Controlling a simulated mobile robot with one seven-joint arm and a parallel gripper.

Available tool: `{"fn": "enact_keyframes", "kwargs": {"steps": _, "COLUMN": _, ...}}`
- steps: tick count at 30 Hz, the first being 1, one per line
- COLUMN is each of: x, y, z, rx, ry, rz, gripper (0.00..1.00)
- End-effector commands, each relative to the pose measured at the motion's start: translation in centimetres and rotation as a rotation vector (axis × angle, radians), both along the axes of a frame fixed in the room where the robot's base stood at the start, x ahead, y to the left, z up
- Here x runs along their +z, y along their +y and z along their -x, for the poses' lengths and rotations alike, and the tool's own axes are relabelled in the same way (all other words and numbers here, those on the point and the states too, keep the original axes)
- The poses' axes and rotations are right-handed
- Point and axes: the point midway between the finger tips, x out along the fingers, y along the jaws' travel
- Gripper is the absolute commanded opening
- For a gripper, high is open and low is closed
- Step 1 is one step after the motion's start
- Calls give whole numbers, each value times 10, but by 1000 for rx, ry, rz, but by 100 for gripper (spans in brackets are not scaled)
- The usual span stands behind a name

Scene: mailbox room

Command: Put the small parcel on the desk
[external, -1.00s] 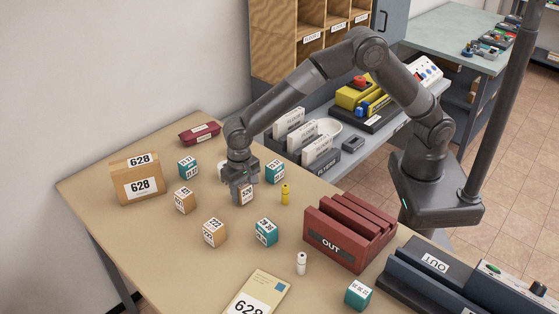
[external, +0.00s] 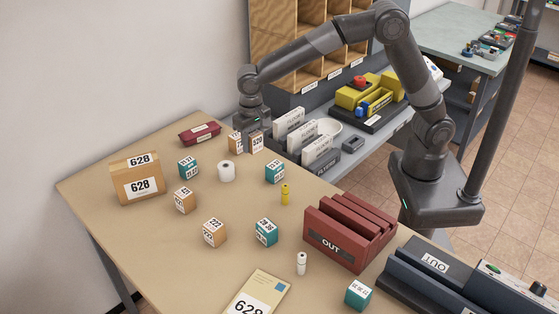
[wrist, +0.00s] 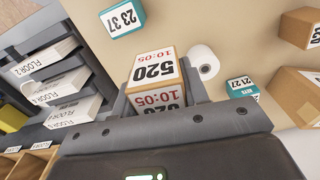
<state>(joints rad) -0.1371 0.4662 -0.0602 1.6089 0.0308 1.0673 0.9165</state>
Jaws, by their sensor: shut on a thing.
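My gripper (external: 247,142) is shut on a small brown parcel (external: 257,143) labelled 520. It holds the parcel up near the far right edge of the tan table (external: 140,235), beside the white file holders; its exact height is hard to tell. A finger covers part of the parcel. In the wrist view the parcel (wrist: 153,68) sits between the jaws (wrist: 158,102), with the labels 520 and 10:05 showing on two faces. A green-topped desk (external: 455,45) stands at the back right. I cannot tell which surface is the task's desk.
Several small brown and teal boxes stand on the tan table, with a white roll (external: 226,171), a large 628 box (external: 138,180), a maroon case (external: 200,134) and a red OUT tray (external: 340,245).

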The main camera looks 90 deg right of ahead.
Motion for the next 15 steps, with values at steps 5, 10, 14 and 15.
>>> {"fn": "enact_keyframes", "kwargs": {"steps": 5, "x": 6, "y": 0, "z": 0, "rx": 0, "ry": -1, "rz": 0, "gripper": 16}}
{"fn": "enact_keyframes", "kwargs": {"steps": 10, "x": 35, "y": 0, "z": -1, "rx": 0, "ry": -5, "rz": 0, "gripper": 16}}
{"fn": "enact_keyframes", "kwargs": {"steps": 14, "x": 51, "y": -10, "z": -3, "rx": -3, "ry": 1, "rz": 1, "gripper": 16}}
{"fn": "enact_keyframes", "kwargs": {"steps": 15, "x": 50, "y": -18, "z": -4, "rx": -2, "ry": 1, "rz": 1, "gripper": 16}}
